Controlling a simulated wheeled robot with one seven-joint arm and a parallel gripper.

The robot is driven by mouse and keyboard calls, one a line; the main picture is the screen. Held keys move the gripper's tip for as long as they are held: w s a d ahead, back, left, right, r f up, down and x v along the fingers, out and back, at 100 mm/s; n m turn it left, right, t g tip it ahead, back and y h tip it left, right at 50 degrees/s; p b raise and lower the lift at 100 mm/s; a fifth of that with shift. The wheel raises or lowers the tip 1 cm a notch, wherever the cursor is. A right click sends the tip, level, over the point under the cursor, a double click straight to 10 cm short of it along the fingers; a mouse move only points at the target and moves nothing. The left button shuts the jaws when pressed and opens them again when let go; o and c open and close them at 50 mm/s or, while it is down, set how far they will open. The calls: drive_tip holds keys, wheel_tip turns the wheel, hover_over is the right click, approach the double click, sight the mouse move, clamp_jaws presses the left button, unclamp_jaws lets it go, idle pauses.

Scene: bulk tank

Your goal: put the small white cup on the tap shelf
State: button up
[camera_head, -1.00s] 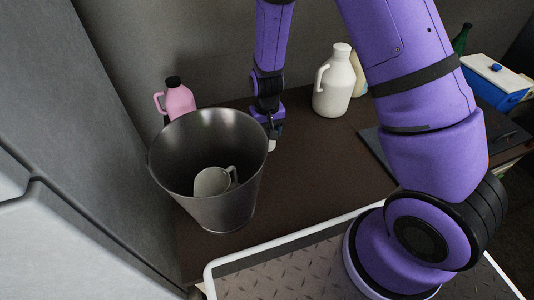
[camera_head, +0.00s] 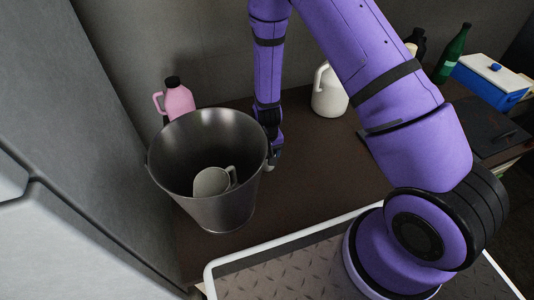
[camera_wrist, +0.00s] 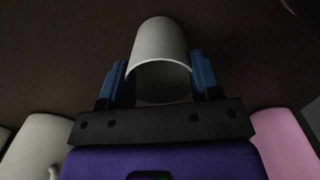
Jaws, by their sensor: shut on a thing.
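The small white cup (camera_wrist: 160,45) is between the two blue fingers of my gripper (camera_wrist: 160,85) in the wrist view. The fingers are shut on its sides. Its open rim faces the wrist camera. In the head view my gripper (camera_head: 273,156) is just right of the metal bucket's rim, low over the dark counter. Only a small pale bit of the cup shows there, and I cannot tell whether it touches the counter. I cannot make out the tap shelf in either view.
The metal bucket (camera_head: 225,213) holds a pale mug (camera_head: 212,182) with a handle. A pink jug (camera_head: 179,101) stands behind it. A white jug (camera_head: 327,98) is partly behind my arm. A green bottle (camera_head: 453,55) and a blue-and-white box (camera_head: 490,78) are at right. Bare counter (camera_head: 310,165) lies right of my gripper.

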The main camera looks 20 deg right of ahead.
drive_tip(key=shift+f, duration=0.15)
drive_tip(key=o, duration=0.9)
